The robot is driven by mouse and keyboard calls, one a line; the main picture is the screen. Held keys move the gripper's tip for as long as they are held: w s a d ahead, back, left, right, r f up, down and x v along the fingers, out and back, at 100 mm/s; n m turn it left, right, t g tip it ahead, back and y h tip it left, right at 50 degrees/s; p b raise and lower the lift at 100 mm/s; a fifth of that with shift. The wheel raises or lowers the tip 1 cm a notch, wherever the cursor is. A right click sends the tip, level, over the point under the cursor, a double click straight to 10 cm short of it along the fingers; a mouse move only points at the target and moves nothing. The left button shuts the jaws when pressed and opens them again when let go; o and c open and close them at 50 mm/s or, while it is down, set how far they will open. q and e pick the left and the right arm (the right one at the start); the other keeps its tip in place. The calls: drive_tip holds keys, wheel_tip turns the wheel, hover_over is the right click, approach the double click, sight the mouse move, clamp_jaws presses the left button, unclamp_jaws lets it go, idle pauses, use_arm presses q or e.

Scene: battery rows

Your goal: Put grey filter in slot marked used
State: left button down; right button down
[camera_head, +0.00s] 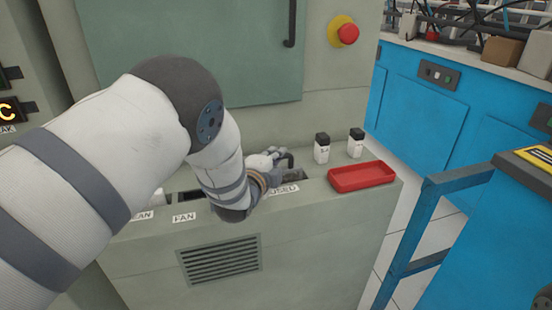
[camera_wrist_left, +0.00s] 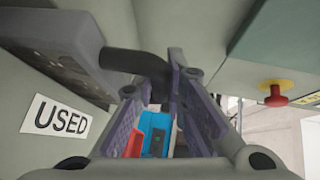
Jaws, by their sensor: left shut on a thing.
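In the left wrist view my left gripper (camera_wrist_left: 172,85) is shut on the dark handle of the grey filter (camera_wrist_left: 58,45). The filter's body lies right beside the USED label. The head view shows only a dark part there; how deep the filter sits in the slot cannot be told. My right gripper is not in view.
A red tray (camera_head: 362,177) and two white bottles with black caps (camera_head: 322,149) (camera_head: 355,143) stand right of the slot. A red emergency button (camera_head: 348,34) sits above. Blue cabinets (camera_head: 425,95) stand at right.

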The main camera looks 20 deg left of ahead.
use_arm(q)
drive_tip(key=shift+f, duration=0.15)
drive_tip(key=c, duration=1.6)
unclamp_jaws()
drive_tip(key=shift+c, duration=0.2)
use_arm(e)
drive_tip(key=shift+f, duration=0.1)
